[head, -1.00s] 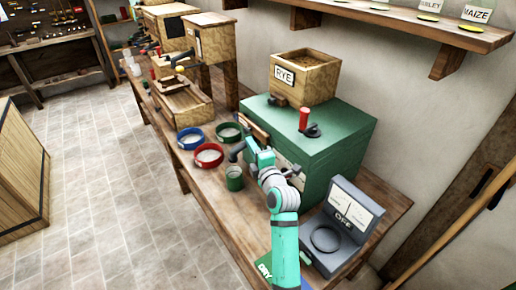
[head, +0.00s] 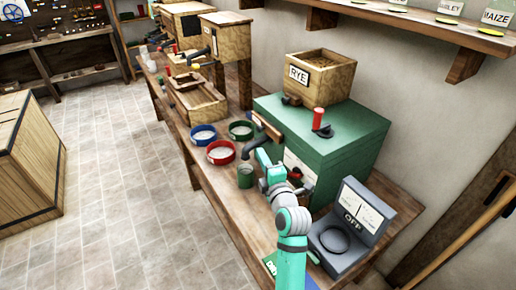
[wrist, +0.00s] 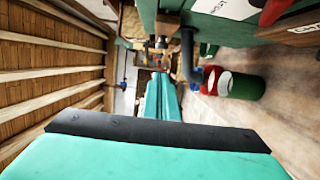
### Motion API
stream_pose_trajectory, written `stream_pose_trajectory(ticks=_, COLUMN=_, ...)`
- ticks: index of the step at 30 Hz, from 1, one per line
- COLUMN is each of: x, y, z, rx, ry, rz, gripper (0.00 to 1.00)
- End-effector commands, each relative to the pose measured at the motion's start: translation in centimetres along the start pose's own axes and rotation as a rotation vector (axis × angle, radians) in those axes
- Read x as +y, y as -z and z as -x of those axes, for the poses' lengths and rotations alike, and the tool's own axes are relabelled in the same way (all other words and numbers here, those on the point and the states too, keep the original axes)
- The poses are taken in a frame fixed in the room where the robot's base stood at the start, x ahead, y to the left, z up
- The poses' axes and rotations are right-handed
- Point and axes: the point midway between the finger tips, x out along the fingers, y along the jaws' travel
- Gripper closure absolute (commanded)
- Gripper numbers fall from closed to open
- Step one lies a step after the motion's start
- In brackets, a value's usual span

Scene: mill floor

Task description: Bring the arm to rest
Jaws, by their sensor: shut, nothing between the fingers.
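My gripper shows in the wrist view (wrist: 160,85), with its two teal fingers side by side and shut, nothing between them. In the head view, my teal arm reaches up from the bottom, and my gripper (head: 264,162) is in front of the green mill (head: 338,133), near its dark spout. The fingertips are hard to make out there. A green cup (head: 245,175) stands on the bench just left of my gripper. In the wrist view, the cup (wrist: 246,87) and the dark spout (wrist: 187,55) lie to the right of the fingers.
A RYE hopper (head: 320,75) tops the mill. The floor at left is clear up to a wooden crate (head: 30,150).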

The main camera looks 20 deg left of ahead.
Motion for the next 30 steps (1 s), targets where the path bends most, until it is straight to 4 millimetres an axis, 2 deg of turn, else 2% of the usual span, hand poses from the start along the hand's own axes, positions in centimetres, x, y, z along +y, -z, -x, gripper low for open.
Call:
stream_pose_trajectory(ticks=3, x=0.0, y=0.6, z=2.0, rx=0.007, ry=0.000, rz=-0.002, gripper=1.00)
stream_pose_trajectory(ticks=7, x=-0.1, y=0.8, z=3.5, rx=0.012, ry=0.001, rz=-0.002, gripper=1.00)
stream_pose_trajectory(ticks=18, x=-0.5, y=0.8, z=4.9, rx=0.002, ry=0.000, rz=-0.025, gripper=1.00)
stream_pose_trajectory(ticks=23, x=-3.0, y=0.6, z=6.7, rx=-0.063, ry=-0.008, rz=-0.171, gripper=1.00)
stream_pose_trajectory(ticks=30, x=-8.9, y=0.9, z=11.9, rx=-0.220, ry=-0.042, rz=-0.507, gripper=1.00)
